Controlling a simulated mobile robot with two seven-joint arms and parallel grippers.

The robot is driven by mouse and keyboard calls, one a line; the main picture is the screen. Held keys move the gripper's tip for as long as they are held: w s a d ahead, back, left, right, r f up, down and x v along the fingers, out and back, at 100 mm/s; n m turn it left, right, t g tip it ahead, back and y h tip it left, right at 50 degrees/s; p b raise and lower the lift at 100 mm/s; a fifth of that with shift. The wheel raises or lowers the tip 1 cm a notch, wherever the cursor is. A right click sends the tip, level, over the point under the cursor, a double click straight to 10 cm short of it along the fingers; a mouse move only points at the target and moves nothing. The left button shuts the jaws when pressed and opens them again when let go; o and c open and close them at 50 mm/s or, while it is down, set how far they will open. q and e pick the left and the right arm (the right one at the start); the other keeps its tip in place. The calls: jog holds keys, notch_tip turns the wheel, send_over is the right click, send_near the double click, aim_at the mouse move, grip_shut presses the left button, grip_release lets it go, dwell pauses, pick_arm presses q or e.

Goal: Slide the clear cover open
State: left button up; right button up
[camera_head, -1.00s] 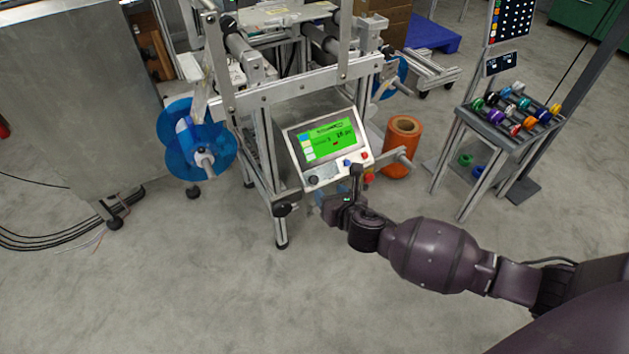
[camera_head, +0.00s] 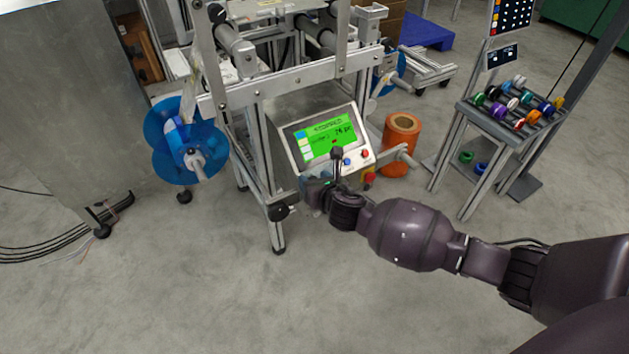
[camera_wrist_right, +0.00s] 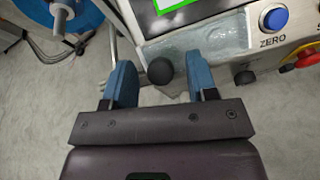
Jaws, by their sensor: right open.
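The control panel (camera_head: 325,135) with a green screen is tilted on the front of the machine. In the right wrist view, a clear, glassy piece (camera_wrist_right: 208,33), seemingly the cover, lies along the panel below the screen. A round black knob (camera_wrist_right: 160,70) shows between the two blue fingers of my right gripper (camera_wrist_right: 159,65). The gripper is open, with the fingers at either side of the knob; I cannot tell whether they touch it. In the head view my right gripper (camera_head: 317,187) is at the panel's lower left edge and hides part of it. My left gripper is not in view.
A blue ZERO button (camera_wrist_right: 275,18) and a red knob (camera_wrist_right: 308,57) are right of the clear piece. A blue reel (camera_head: 185,142) is left of the machine, an orange roll (camera_head: 400,145) right. A rack of coloured spools (camera_head: 515,105) stands farther right. The front floor is clear.

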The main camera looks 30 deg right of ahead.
aim_at(308, 164)
jog(key=shift+c, duration=0.5)
grip_shut()
jog(key=w+r+p, duration=0.2)
jog(key=r, duration=0.1)
jog(key=shift+w+a+r, duration=0.1)
jog(key=shift+w+r, duration=0.05)
jog(key=shift+w, duration=0.15)
jog(key=shift+w+r, duration=0.2)
jog(key=shift+w, duration=0.2)
jog(key=shift+f, duration=0.2)
jog(key=shift+c, duration=0.2)
grip_release()
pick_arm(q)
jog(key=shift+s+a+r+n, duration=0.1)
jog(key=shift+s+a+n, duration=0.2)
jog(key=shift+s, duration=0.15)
pick_arm(e)
jog(key=shift+o, duration=0.7)
